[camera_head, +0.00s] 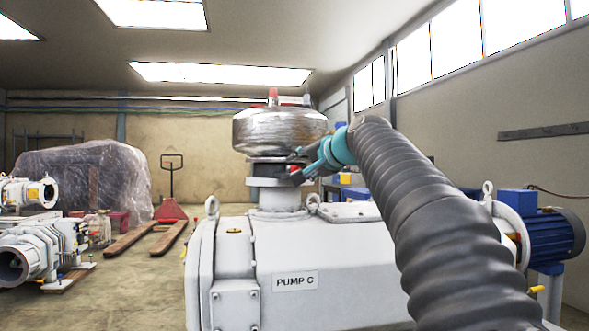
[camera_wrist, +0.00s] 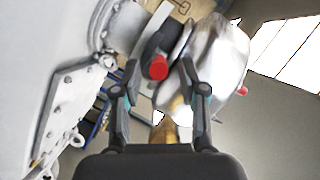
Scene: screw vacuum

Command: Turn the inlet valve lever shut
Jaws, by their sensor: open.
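The inlet valve is a dark ring-shaped body (camera_head: 265,169) between the white flange of PUMP C and a silver wrapped dome. Its lever shows a red end (camera_wrist: 159,67) in the wrist view; the rest of the lever is mostly hidden or seen end-on. My gripper (camera_head: 298,165) is at the right side of the valve, reaching in from the right. In the wrist view my gripper (camera_wrist: 159,82) is open, with one finger on each side of the red end and gaps visible. I cannot tell whether either finger touches the lever.
The silver dome (camera_head: 279,130) sits just above my fingers, with red-tipped fittings on top. The white pump body (camera_head: 330,250) lies below, with lifting eyes and a blue motor (camera_head: 548,238). A pallet jack (camera_head: 165,212) and a wrapped load (camera_head: 85,180) stand behind left.

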